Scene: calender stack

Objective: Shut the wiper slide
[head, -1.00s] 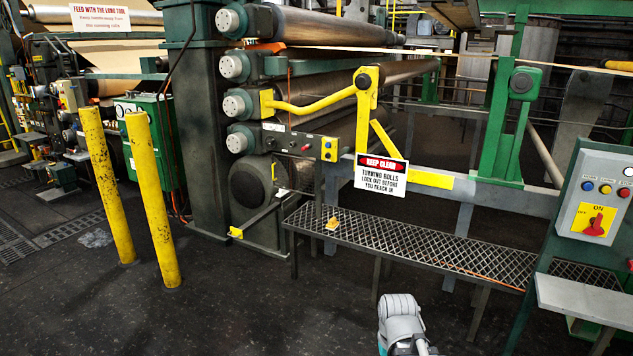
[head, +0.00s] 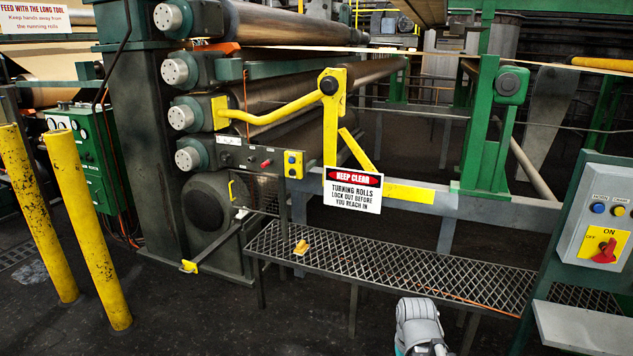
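No part is plainly marked as the wiper slide, and I cannot tell for sure which one it is. On the roll stand, a grey plate (head: 245,157) with a red knob ends in a yellow box with a blue button (head: 293,164). Below it, a small yellow handle (head: 232,190) stands beside a mesh panel (head: 262,192). A grey bar (head: 215,245) with a yellow end slopes down to the left. Only a grey part of my arm shows at the bottom edge; my gripper is out of the picture.
A mesh step (head: 370,270) with a small orange block (head: 301,247) stands before the rolls. Yellow posts (head: 85,230) stand left, a switch box (head: 598,225) right.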

